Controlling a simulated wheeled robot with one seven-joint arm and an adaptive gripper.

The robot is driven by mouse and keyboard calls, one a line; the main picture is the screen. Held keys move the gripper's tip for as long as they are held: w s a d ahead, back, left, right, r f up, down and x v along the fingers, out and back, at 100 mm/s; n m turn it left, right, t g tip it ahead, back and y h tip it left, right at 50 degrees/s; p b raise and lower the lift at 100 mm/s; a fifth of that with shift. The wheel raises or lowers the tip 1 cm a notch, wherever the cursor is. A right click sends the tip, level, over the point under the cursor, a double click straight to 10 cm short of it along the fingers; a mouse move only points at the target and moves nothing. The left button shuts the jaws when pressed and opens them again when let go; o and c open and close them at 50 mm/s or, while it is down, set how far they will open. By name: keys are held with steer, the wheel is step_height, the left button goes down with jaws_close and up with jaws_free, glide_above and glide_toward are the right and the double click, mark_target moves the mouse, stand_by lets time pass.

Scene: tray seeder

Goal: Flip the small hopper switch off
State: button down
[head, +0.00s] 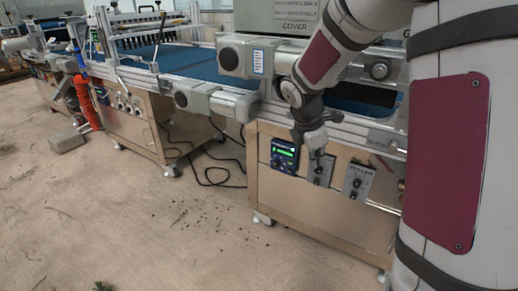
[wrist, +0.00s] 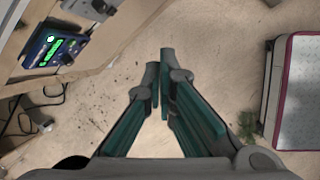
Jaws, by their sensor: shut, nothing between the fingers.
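On the front of the wooden cabinet, two grey switch panels sit side by side, a middle one (head: 322,173) and a right one (head: 358,181). Each carries small dark controls. I cannot read which is the small hopper switch, or its position. My gripper (head: 317,159) is shut and empty, hanging in front of the middle panel and covering part of it. In the wrist view my gripper (wrist: 160,64) points down over the floor, its fingertips close together. A grey panel (wrist: 92,9) shows at the top left there, apart from the fingers.
A blue controller with a green display (head: 284,156) is left of the panels; it also shows in the wrist view (wrist: 54,48). The machine's metal rail (head: 345,133) runs above. Black cables (head: 212,178) lie on the floor at left. Open floor (head: 160,225) lies in front.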

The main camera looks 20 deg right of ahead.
mark_target(314, 182)
steer(key=w+d+f+n, duration=0.2)
steer(key=w+f+n, duration=0.2)
steer(key=f, duration=0.3)
steer(key=w+d+f+n+t, duration=0.1)
steer(key=w+d+f+n, duration=0.2)
steer(key=f, duration=0.4)
steer(key=w+n+p, duration=0.1)
steer(key=w, duration=0.1)
steer(key=shift+w+f+n+y, duration=0.3)
steer(key=shift+f, duration=0.1)
steer(key=w+d+f+b, duration=0.1)
steer(key=d+f+b, duration=0.1)
steer(key=f, duration=0.1)
steer(key=w+d+f+b, duration=0.1)
steer(key=w+d+f, duration=0.1)
steer(key=f, duration=0.1)
steer(key=w+d+f+b, duration=0.1)
steer(key=d+f+b, duration=0.1)
steer(key=shift+w+f+b, duration=0.3)
steer(key=shift+f+b, duration=0.05)
steer(key=shift+f, duration=0.05)
steer(key=shift+d+r+p, duration=0.1)
steer(key=shift+p, duration=0.2)
